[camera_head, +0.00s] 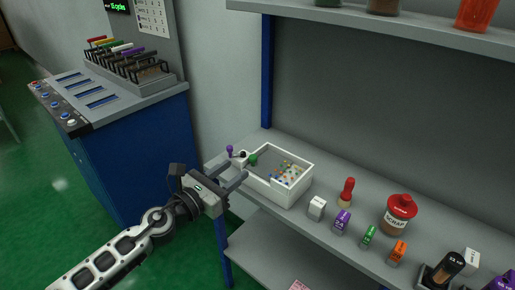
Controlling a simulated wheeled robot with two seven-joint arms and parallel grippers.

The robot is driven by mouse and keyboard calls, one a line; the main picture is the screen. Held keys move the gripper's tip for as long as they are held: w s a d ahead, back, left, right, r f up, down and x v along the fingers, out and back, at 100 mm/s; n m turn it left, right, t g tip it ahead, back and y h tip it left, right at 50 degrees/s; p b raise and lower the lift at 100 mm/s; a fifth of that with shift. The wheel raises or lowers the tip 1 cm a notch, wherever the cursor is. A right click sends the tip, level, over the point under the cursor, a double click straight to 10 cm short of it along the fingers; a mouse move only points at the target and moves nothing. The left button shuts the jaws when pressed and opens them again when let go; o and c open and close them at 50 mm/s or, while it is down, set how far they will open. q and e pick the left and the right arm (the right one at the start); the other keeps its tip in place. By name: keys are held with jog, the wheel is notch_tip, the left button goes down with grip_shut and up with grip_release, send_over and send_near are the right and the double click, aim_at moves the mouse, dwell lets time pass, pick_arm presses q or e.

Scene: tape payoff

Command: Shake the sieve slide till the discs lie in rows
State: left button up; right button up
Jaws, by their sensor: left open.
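A white open box (287,192) stands on the grey bench near its left end. Several small coloured discs (287,173) lie scattered in its right part, too small to tell how they are ordered. A green knob (253,159) shows at the box's left side, with a dark rod by it; I cannot tell which part is the sieve slide. My left gripper (233,172) is open, with its fingers pointing toward the box's left end. It looks empty. I cannot tell whether a fingertip touches the box. My right gripper is out of view.
A purple knob (229,149) stands left of the box. A red-handled stamp (347,190), a scrap jar (399,212) and several small coloured blocks stand to the right. A blue cabinet (140,150) with racks is at the left. A shelf (400,30) hangs above.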

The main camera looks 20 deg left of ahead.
aim_at(266, 166)
pick_arm(q)
jog(key=x, duration=1)
grip_shut()
jog(key=shift+s+d+p, duration=0.25)
jog(key=shift+d+p, duration=0.1)
jog(key=shift+d, duration=0.3)
jog(key=shift+s+d+p, duration=0.25)
jog(key=shift+d+p, duration=0.1)
jog(key=shift+d, duration=0.35)
grip_release()
